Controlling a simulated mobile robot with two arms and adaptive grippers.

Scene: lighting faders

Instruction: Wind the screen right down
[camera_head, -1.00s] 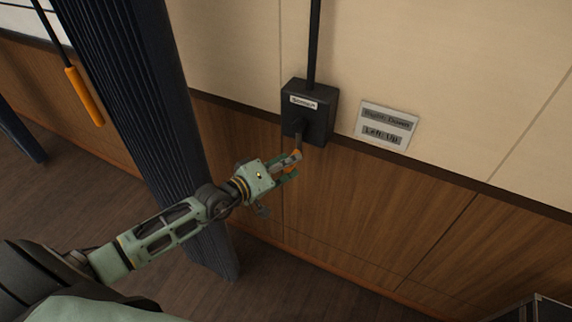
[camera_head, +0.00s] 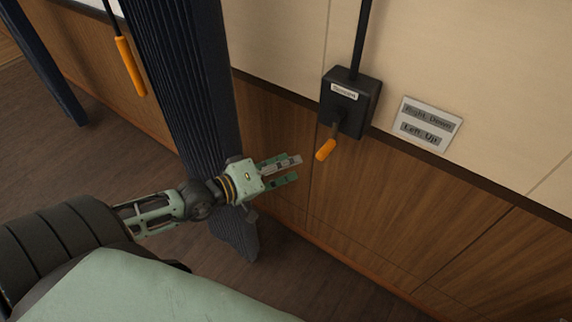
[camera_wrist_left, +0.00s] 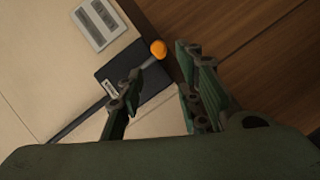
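A black winch box (camera_head: 350,100) labelled "Screen" is fixed on the wall, with a black rod rising from its top. Its crank has an orange handle (camera_head: 326,149) that hangs down to the lower left. The box (camera_wrist_left: 125,72) and the orange handle end (camera_wrist_left: 158,49) also show in the left wrist view, beyond the fingers. My left gripper (camera_head: 294,170) is open and empty, a little left of and below the handle, apart from it. In the left wrist view its fingers (camera_wrist_left: 155,92) stand spread. My right gripper is not in view.
A sign (camera_head: 427,124) reading "Right Down" and "Left Up" is on the wall right of the box. A dark pleated curtain (camera_head: 190,80) hangs left of the box, behind my left arm. Another orange handle (camera_head: 130,66) hangs on a rod further left.

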